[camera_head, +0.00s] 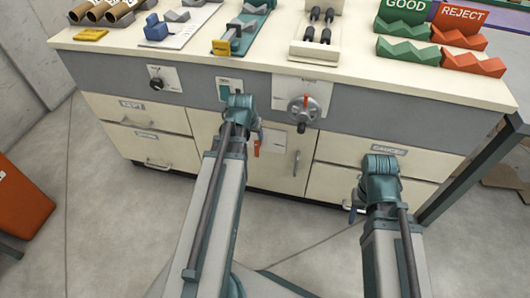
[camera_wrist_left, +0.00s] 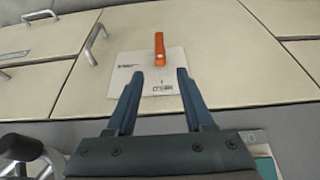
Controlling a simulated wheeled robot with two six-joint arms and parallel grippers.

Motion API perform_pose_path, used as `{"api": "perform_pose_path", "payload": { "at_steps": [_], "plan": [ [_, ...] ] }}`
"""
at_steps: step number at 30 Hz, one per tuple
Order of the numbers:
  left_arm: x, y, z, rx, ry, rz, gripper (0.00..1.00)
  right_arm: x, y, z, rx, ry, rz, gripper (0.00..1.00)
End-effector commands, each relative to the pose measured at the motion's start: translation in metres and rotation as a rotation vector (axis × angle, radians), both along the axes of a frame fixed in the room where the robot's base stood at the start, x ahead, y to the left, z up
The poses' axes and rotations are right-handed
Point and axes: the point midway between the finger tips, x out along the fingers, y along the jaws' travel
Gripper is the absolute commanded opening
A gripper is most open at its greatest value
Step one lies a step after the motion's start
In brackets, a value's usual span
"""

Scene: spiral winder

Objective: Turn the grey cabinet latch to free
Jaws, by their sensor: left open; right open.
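The latch is an orange lever (camera_wrist_left: 160,48) on a white plate (camera_wrist_left: 140,62) on a cream cabinet door (camera_wrist_left: 205,30). In the left wrist view it points straight up, with small lettering at its left and below it. In the head view the lever (camera_head: 256,149) hangs down, partly hidden by my left gripper (camera_head: 252,125). In the left wrist view the open jaws (camera_wrist_left: 161,72) are empty, the lever lined up between and just beyond the tips. My right gripper (camera_head: 378,165) is at the right by the drawers; its fingers are mostly hidden.
A grey door handle (camera_head: 296,162) is right of the plate. Above are a red-and-grey rotary knob (camera_head: 303,110), a teal panel (camera_head: 224,86) and a black knob (camera_head: 155,84). Drawers flank the door. The counter (camera_head: 270,62) carries fixtures and trays. An orange bin (camera_head: 20,205) stands left.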

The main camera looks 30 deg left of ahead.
Motion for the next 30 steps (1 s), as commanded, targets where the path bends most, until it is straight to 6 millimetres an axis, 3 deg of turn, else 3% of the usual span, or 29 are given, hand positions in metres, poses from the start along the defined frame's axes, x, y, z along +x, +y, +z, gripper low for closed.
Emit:
{"api": "perform_pose_path", "payload": {
  "at_steps": [11,30],
  "plan": [
    [0.006,0.001,-0.018,0.000,0.001,-0.001,0.53,0.000,-0.001,-0.018,-0.002,-0.001,0.001,0.50],
    [0.041,0.009,-0.106,0.000,0.002,-0.002,0.53,0.001,0.000,-0.105,0.000,-0.003,0.013,0.50]
  ]
}}
